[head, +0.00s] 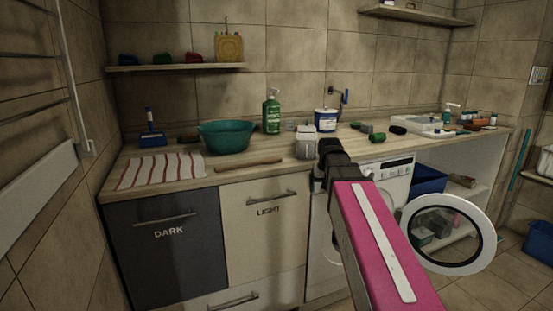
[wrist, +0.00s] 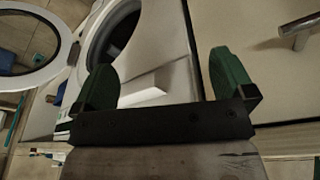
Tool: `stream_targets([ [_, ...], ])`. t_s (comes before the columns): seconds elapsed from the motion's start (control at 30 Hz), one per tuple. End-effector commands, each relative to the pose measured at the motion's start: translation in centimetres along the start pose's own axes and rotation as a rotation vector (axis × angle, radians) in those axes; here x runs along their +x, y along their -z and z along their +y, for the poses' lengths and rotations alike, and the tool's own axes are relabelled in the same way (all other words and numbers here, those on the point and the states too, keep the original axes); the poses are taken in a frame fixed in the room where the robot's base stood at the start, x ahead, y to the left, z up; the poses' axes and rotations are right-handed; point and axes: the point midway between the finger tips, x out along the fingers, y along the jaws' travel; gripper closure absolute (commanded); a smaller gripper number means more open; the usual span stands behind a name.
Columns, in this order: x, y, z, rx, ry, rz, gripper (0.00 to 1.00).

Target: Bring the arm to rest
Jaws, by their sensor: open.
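My arm reaches forward in the head view, its pink link (head: 385,245) in front of the washing machine. My gripper shows in the wrist view (wrist: 165,85) with two green fingers set wide apart. Nothing is held between them. Behind the fingers are the white washing machine front (wrist: 165,55) and its open round door (wrist: 30,45). In the head view the fingers are hidden behind the dark wrist end of my arm.
The counter holds a teal basin (head: 225,137), a green bottle (head: 271,112), a striped towel (head: 155,170) and a wooden rolling-pin-like stick (head: 249,164). The open washer door (head: 478,235) juts out right of my arm. Cabinets marked DARK (head: 168,250) and LIGHT (head: 265,235) stand left.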

Motion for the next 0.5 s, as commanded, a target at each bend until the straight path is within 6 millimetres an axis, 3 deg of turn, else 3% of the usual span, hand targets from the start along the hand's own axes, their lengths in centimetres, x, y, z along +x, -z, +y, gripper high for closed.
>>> stream_targets([
  [0.1, 4.0, -2.6, 0.1, -0.009, 0.002, -0.033, 0.0],
  [0.5, 14.8, -11.3, 0.4, -0.033, 0.01, -0.13, 0.0],
])
